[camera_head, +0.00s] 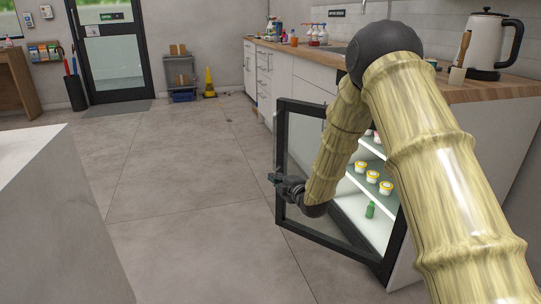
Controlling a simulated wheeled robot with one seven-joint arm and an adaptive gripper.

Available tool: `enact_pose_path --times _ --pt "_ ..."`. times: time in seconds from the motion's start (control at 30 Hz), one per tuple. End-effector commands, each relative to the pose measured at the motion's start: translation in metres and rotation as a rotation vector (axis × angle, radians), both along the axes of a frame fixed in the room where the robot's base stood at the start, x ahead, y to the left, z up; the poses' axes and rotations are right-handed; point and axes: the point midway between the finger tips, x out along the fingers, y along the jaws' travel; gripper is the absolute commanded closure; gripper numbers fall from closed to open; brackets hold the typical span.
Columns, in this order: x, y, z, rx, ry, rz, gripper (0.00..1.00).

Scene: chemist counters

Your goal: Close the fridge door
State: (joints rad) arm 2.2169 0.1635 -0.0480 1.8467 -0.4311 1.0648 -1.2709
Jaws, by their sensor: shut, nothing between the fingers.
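The fridge stands under the counter at the right, with a lit white interior (352,207). Its door, a black frame (330,244) around clear glass, stands open and juts out over the floor to the left. My arm bends down across the door and hides part of its frame and of the interior. My gripper (274,179) is small and dark at the door's far left upright. It looks shut and holds nothing. Whether it touches the frame is not clear.
Fridge shelves hold several yellow-lidded cups (372,177) and a green bottle (370,210). A wooden countertop (500,91) bears a kettle (487,45). A white counter (45,220) stands at the left. The grey floor (180,170) between is clear.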

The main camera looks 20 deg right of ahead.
Motion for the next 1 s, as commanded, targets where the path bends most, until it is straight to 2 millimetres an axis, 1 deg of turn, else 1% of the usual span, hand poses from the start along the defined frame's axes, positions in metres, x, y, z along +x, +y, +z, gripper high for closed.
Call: enact_pose_path --times 0.03,0.1,0.2,0.23,0.37,0.47,0.93,0.97,1.0 --pt "0.013 -0.003 0.019 -0.046 -0.063 0.015 1.0" --pt "0.024 -0.005 0.043 -0.102 -0.128 0.03 1.0" --pt "0.034 -0.007 0.063 -0.148 -0.182 0.041 1.0" --pt "0.035 -0.007 0.066 -0.156 -0.19 0.042 1.0" --pt "0.045 -0.005 0.069 -0.166 -0.201 0.045 1.0" --pt "0.057 -0.002 0.068 -0.164 -0.201 0.044 1.0" --pt "0.132 0.018 0.065 -0.162 -0.198 0.044 1.0" --pt "0.135 0.017 0.066 -0.162 -0.197 0.043 1.0" --pt "0.137 0.009 0.066 -0.162 -0.198 0.041 1.0"
